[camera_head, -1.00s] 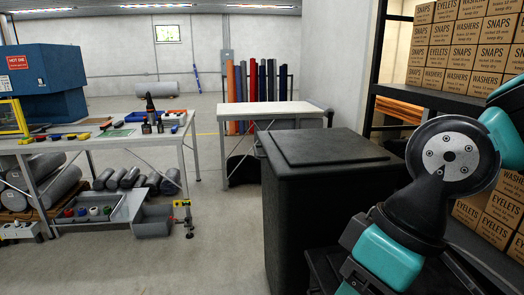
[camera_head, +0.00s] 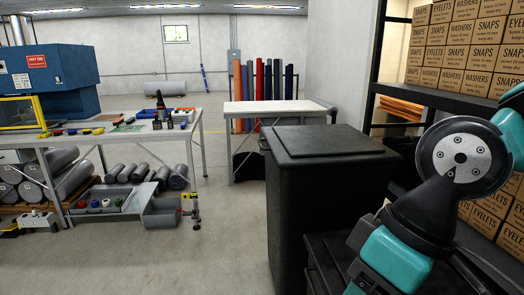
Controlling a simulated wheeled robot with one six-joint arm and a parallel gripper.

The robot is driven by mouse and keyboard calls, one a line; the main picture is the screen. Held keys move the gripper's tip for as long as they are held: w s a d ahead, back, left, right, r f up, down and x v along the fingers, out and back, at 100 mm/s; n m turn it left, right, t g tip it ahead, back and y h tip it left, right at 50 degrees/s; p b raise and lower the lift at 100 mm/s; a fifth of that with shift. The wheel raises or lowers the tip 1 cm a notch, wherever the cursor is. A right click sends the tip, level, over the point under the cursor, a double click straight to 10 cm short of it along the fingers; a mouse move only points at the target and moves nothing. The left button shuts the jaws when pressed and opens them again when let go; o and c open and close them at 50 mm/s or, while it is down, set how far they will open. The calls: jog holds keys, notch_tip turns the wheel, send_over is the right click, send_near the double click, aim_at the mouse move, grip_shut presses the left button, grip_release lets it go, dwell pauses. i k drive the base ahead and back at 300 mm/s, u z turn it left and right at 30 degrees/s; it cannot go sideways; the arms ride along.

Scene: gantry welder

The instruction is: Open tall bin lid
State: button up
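The tall black bin (camera_head: 315,215) stands right of centre, in front of my body. Its black lid (camera_head: 327,141) lies flat and closed on top, with a raised panel. My arm, teal and dark grey, is folded at the right side of the picture, close to the bin's right side. My gripper cannot be made out in this view, so nothing shows of what its fingers are doing.
Shelves with stacked cardboard boxes (camera_head: 470,47) stand at the right behind my arm. A white table (camera_head: 275,107) with fabric rolls behind it stands past the bin. A workbench (camera_head: 150,132) with tools is at the left. The floor (camera_head: 225,245) left of the bin is clear.

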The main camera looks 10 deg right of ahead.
aim_at(303, 146)
jog(key=u, duration=1.25)
jog(key=i, duration=2.35)
jog(key=z, duration=1.1)
jog(key=i, duration=0.9)
jog(key=z, duration=0.8)
